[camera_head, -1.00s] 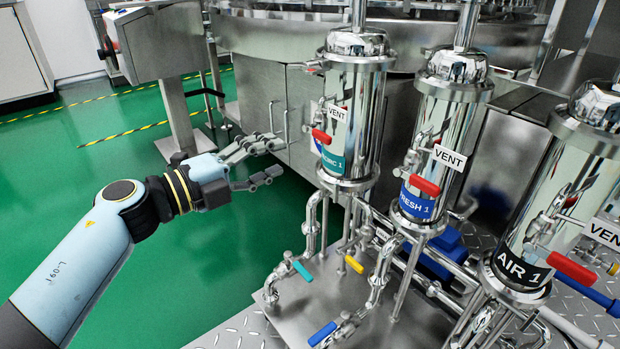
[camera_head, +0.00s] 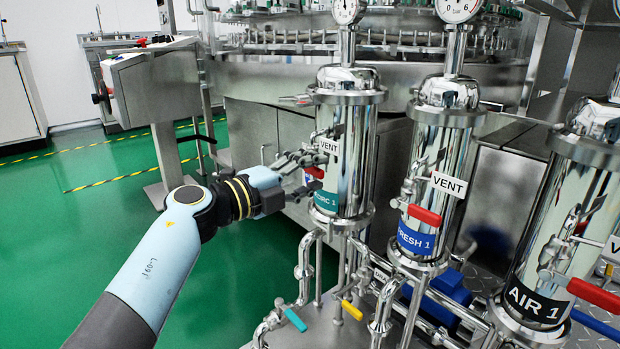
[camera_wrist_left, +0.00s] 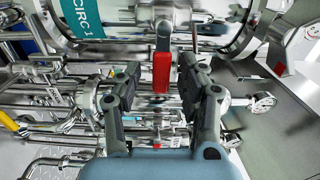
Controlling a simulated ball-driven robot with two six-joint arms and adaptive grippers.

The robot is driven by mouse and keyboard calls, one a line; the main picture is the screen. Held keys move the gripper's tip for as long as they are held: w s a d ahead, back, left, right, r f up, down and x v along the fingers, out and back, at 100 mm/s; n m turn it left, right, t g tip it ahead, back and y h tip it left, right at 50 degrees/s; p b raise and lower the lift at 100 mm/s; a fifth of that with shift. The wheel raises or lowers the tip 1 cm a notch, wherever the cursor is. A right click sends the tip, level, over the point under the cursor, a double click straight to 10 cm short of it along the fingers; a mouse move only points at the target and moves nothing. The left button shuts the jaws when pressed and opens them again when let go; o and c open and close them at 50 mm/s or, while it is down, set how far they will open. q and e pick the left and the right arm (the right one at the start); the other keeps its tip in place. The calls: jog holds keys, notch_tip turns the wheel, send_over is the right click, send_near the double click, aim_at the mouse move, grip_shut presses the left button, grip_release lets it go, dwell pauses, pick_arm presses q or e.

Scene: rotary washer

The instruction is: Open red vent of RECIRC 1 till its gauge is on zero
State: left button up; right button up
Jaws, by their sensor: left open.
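The RECIRC 1 housing (camera_head: 352,110) is a shiny steel cylinder with a teal label (camera_head: 326,201) and a VENT tag, left of the other two housings. Its red vent handle (camera_head: 314,172) sits on the housing's left side, partly behind my fingers; in the left wrist view the red handle (camera_wrist_left: 162,72) shows between the two fingertips. My left gripper (camera_head: 302,172) is open around or just short of the handle; I cannot tell whether it touches. The RECIRC 1 gauge (camera_head: 347,10) is cut by the top edge, and its reading is too small to tell. My right gripper is not in view.
The FRESH 1 housing (camera_head: 436,170) with a red vent handle (camera_head: 424,215) stands to the right, and the AIR 1 housing (camera_head: 560,230) farther right. Pipes with teal (camera_head: 291,315) and yellow (camera_head: 352,310) handles run below. The green floor (camera_head: 240,270) at left is clear.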

pick_arm(q)
grip_shut()
dwell(0.3)
dwell(0.3)
